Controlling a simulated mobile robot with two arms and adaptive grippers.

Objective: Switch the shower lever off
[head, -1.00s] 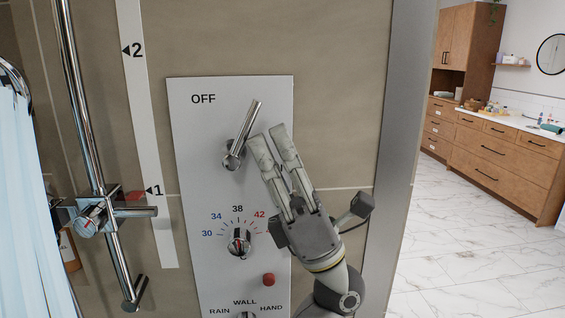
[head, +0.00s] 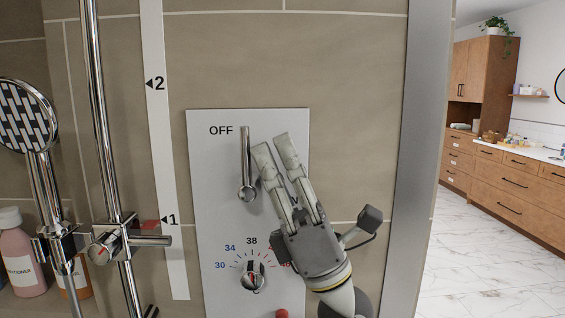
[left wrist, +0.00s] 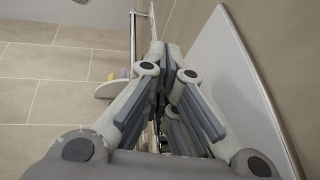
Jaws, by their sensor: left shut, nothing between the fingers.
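The chrome shower lever (head: 246,165) is on the white control panel (head: 210,190) in the head view. It stands about upright, its tip just right of the printed word OFF. My left gripper (head: 273,146) is just right of the lever, in front of the panel, with its fingers pointing up and a little left. Its fingers are shut and hold nothing. I cannot tell for sure whether a finger touches the lever. In the left wrist view the fingers (left wrist: 172,60) reach along the panel (left wrist: 225,60), and the lever cannot be made out. My right gripper is not seen.
Below the lever is a round temperature knob (head: 252,278) and a red button (head: 282,314). A vertical chrome rail (head: 97,120) with a slider stands left of the panel, with a hand shower (head: 25,115) further left. A grey wall edge (head: 418,150) is at right.

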